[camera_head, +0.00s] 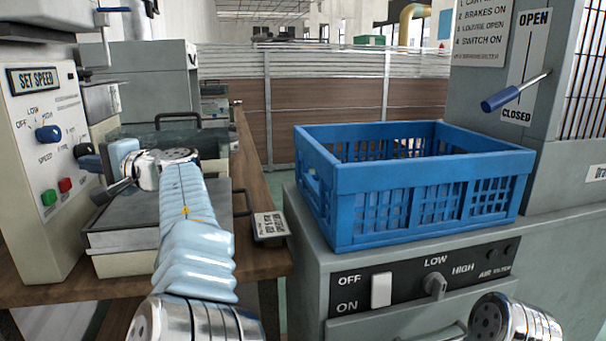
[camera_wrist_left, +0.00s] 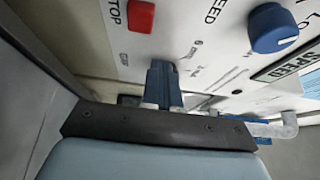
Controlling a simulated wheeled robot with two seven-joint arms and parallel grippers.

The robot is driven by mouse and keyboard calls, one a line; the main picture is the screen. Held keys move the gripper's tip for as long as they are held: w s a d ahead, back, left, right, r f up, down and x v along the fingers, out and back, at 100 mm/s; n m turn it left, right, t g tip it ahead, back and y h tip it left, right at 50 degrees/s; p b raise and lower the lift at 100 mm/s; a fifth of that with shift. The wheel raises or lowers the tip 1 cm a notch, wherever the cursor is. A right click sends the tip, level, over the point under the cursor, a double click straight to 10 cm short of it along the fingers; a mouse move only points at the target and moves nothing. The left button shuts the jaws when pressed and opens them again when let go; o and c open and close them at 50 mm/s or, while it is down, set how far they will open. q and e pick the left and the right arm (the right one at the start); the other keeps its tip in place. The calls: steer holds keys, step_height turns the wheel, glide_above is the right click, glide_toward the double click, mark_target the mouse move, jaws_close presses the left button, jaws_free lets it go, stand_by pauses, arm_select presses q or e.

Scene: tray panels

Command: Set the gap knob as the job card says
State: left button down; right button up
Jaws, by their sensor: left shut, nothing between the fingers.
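The cream machine panel (camera_head: 38,175) stands at the left, labelled SET SPEED. It carries a blue speed knob (camera_head: 47,133) under OFF, LOW and HIGH. A second dark blue knob (camera_head: 83,149), which seems to be the gap knob, sits to its right. My left gripper (camera_head: 96,163) is shut and empty, close beside this second knob. My right gripper is out of view.
Red (camera_head: 65,185) and green (camera_head: 49,196) buttons sit below the knobs. A blue crate (camera_head: 425,190) stands on a grey cabinet (camera_head: 335,265) at right. A blue-handled lever (camera_head: 502,98) is between OPEN and CLOSED. The aisle behind the cabinet looks free.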

arm_select(q)
steer(key=shift+f+b, duration=0.15)
steer(key=shift+b, duration=0.2)
steer(key=shift+s+d, duration=0.1)
steer(key=shift+s, duration=0.2)
steer(key=d, duration=0.2)
steer(key=w+d+p, duration=0.1)
steer(key=d, duration=0.1)
steer(key=shift+w+d, duration=0.1)
steer(key=shift+d, duration=0.3)
steer(key=shift+w+d, duration=0.1)
steer(key=shift+d, duration=0.4)
